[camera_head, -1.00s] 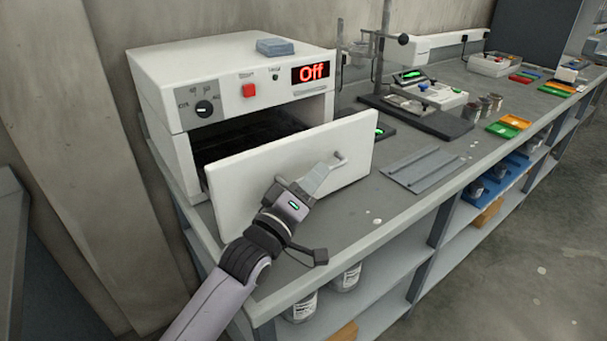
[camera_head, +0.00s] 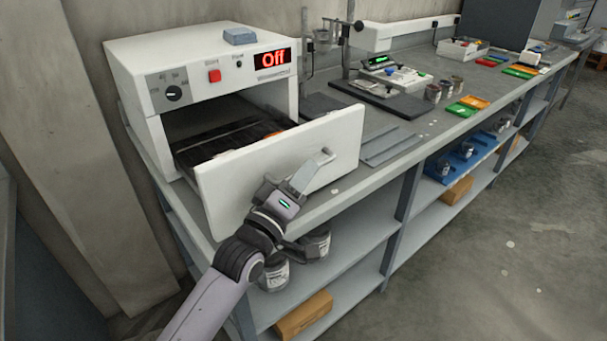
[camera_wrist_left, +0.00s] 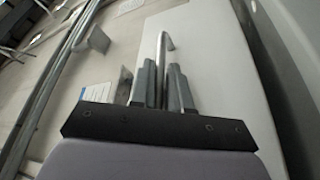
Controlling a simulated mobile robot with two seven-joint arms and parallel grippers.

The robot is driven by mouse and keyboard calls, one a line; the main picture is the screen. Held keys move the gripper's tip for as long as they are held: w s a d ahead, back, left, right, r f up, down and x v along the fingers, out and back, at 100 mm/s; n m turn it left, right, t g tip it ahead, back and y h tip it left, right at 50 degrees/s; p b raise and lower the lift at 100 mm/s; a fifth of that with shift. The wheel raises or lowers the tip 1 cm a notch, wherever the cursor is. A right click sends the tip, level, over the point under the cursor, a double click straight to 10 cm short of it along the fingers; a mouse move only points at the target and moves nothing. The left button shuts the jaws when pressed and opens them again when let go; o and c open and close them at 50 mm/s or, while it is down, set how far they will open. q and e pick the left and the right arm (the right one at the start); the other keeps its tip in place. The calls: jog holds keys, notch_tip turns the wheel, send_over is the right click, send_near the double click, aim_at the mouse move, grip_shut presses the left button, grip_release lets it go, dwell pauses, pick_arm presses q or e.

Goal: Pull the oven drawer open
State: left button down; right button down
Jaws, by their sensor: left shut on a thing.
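The white oven (camera_head: 205,100) stands on the bench with its display reading "Off". Its drawer (camera_head: 250,172) is pulled well out, with a white front panel and a dark slatted rack (camera_head: 225,138) behind it. Something orange shows at the rack's right end. My left gripper (camera_head: 312,172) is shut on the drawer's bar handle (camera_head: 326,156), at the right part of the front panel. In the left wrist view the two fingers (camera_wrist_left: 163,90) close around the handle (camera_wrist_left: 163,48), whose bent end shows beyond them. My right gripper is not in view.
A grey metal plate (camera_head: 385,145) lies on the bench right of the drawer. A scale (camera_head: 395,75), trays and cups stand farther back. Shelves below hold jars (camera_head: 275,272) and a cardboard box (camera_head: 303,315). The floor at right is clear.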

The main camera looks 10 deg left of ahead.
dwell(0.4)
pick_arm(q)
jog(key=c, duration=1.2)
grip_release()
jog(key=shift+o, duration=0.2)
jog(key=v, duration=0.7)
jog(key=shift+b, duration=0.35)
jog(key=shift+s, duration=0.15)
